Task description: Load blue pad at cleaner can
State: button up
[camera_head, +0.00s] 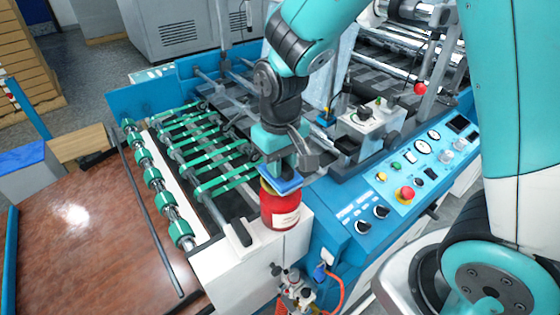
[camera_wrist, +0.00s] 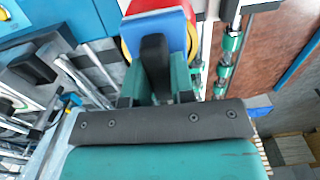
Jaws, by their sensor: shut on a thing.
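The blue pad (camera_head: 282,180) is held in my gripper (camera_head: 277,168), which is shut on it. In the wrist view the pad (camera_wrist: 181,28) shows as a flat blue piece at the tips of my gripper (camera_wrist: 157,60). The cleaner can (camera_head: 280,208) is red with a white label and stands upright on the machine's white ledge. The pad is right over the top of the can and hides most of it. The can also shows as a red and yellow rim behind the pad in the wrist view (camera_wrist: 126,47). I cannot tell whether the pad touches the can.
The blue control panel (camera_head: 415,170), with dials and a red button, lies right of the can. Green rollers and belts (camera_head: 222,160) lie to the left. A brown table (camera_head: 85,235) is at the lower left. Valves and an orange hose (camera_head: 335,290) are below the ledge.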

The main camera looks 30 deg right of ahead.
jog(key=shift+r+p, duration=3.1)
jog(key=shift+r, duration=0.45)
jog(key=shift+a+f, duration=0.1)
